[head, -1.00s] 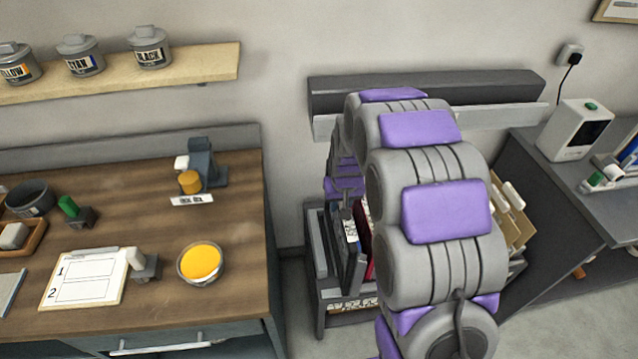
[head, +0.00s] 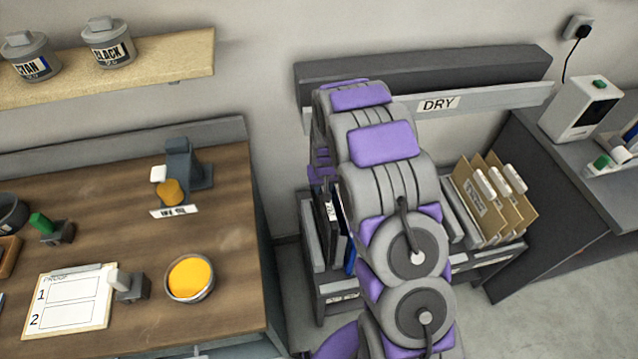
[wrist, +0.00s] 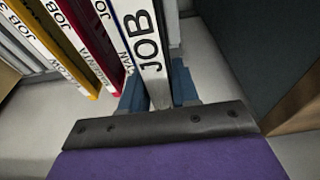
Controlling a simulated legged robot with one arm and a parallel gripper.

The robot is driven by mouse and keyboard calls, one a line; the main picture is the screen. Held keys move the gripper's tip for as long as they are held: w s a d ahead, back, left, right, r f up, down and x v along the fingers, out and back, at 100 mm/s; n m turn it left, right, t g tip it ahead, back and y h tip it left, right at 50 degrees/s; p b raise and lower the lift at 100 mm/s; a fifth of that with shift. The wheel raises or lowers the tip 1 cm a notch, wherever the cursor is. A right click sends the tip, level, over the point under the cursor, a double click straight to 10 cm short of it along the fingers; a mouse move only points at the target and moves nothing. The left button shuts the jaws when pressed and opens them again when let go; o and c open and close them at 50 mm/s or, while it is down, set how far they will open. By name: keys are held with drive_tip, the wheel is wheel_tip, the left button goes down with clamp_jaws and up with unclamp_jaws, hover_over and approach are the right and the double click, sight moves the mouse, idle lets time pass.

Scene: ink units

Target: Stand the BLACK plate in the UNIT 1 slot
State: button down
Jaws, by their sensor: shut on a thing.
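My gripper (wrist: 157,88) is shut on a plate edge with a white label reading JOB (wrist: 146,42). The word CYAN stands at this label's left side, beside a blue edge. I cannot tell whether the held plate is the cyan or the black one. Left of it in the wrist view are a magenta plate (wrist: 82,35) and a yellow plate (wrist: 58,50), both on edge. In the head view my arm hides the gripper. A dark plate (head: 341,240) and a blue one show at the rack, partly behind my arm. No UNIT 1 marking is readable.
The low plate rack (head: 338,299) stands between the wooden table (head: 110,215) and a dark desk (head: 553,218). Brown folders (head: 477,208) stand right of my arm. A DRY rail (head: 500,98) runs along the wall. Bare floor (head: 545,318) lies at the lower right.

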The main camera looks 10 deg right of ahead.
drive_tip(key=shift+d+f, duration=0.4)
drive_tip(key=shift+f, duration=0.6)
drive_tip(key=f, duration=0.3)
drive_tip(key=f+b, duration=0.1)
drive_tip(key=f, duration=0.3)
drive_tip(key=a+f+b, duration=0.1)
drive_tip(key=f, duration=0.2)
drive_tip(key=shift+w+f, duration=0.1)
drive_tip(key=shift+f, duration=0.2)
drive_tip(key=shift+d+f, duration=0.2)
drive_tip(key=shift+a+f, duration=0.1)
drive_tip(key=shift+a, duration=0.1)
drive_tip(key=shift+s+d+f, duration=0.1)
drive_tip(key=shift+s+f, duration=0.1)
drive_tip(key=shift+f, duration=0.05)
